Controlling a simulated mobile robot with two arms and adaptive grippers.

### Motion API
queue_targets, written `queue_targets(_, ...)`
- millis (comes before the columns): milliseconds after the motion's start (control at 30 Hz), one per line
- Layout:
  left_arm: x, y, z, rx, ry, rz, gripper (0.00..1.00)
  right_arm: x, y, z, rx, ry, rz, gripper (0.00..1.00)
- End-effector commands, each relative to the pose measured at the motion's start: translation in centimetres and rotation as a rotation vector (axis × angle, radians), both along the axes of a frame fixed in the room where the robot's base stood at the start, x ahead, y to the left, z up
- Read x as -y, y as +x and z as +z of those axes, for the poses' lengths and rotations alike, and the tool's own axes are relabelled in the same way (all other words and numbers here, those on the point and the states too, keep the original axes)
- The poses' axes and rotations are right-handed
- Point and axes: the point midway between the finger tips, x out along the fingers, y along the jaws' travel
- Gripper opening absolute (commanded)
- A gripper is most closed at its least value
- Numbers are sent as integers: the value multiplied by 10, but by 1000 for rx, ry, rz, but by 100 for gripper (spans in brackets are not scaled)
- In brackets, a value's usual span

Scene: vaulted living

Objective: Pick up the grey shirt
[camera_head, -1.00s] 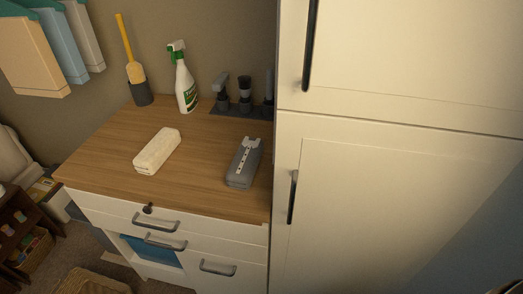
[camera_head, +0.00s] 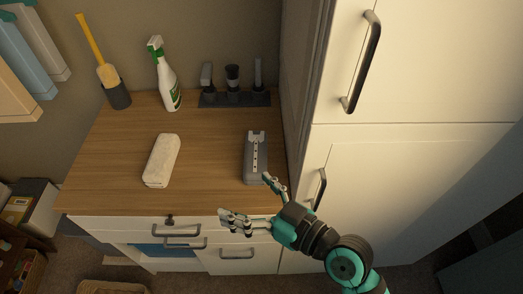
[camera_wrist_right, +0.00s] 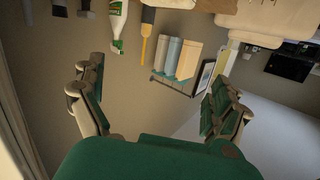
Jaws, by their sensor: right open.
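The grey shirt (camera_head: 256,172) lies folded into a narrow block on the wooden counter, near its right side by the tall cabinet. My right gripper (camera_head: 250,201) is open and empty, in front of the shirt near the counter's front edge. One finger shows close to the shirt's near end; I cannot tell whether it touches. In the right wrist view the open fingers (camera_wrist_right: 160,110) have nothing between them, and the shirt does not show. My left gripper is not in view.
A folded white towel (camera_head: 161,160) lies left of the shirt. A spray bottle (camera_head: 165,75), a brush in a holder (camera_head: 117,92) and a dark rack (camera_head: 235,99) stand along the back. The tall white cabinet (camera_head: 400,150) bounds the right side. Counter between towel and shirt is clear.

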Motion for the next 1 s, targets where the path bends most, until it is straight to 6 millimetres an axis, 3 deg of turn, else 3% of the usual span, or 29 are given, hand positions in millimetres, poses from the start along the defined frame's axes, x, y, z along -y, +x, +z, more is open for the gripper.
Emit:
queue_targets(100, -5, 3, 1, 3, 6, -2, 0, -13, 4, 43, 128, 132, 3, 100)
queue_targets(233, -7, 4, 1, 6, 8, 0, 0, -16, 10, 85, 243, 288, -39, 100)
queue_targets(400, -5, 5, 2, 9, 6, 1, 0, -1, 27, 130, 332, 509, -202, 100)
queue_targets(467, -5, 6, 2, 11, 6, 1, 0, 9, 38, 135, 322, 572, -299, 100)
queue_targets(567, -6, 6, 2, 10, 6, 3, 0, 24, 58, 122, 238, 608, -478, 100)
queue_targets(733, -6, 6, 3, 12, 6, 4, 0, 32, 77, 56, -5, 467, -711, 100)
queue_targets(900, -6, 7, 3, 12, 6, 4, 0, 28, 68, -13, -227, 214, -806, 100)
queue_targets(1000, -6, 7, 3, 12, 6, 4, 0, 27, 57, -40, -311, 91, -819, 100)
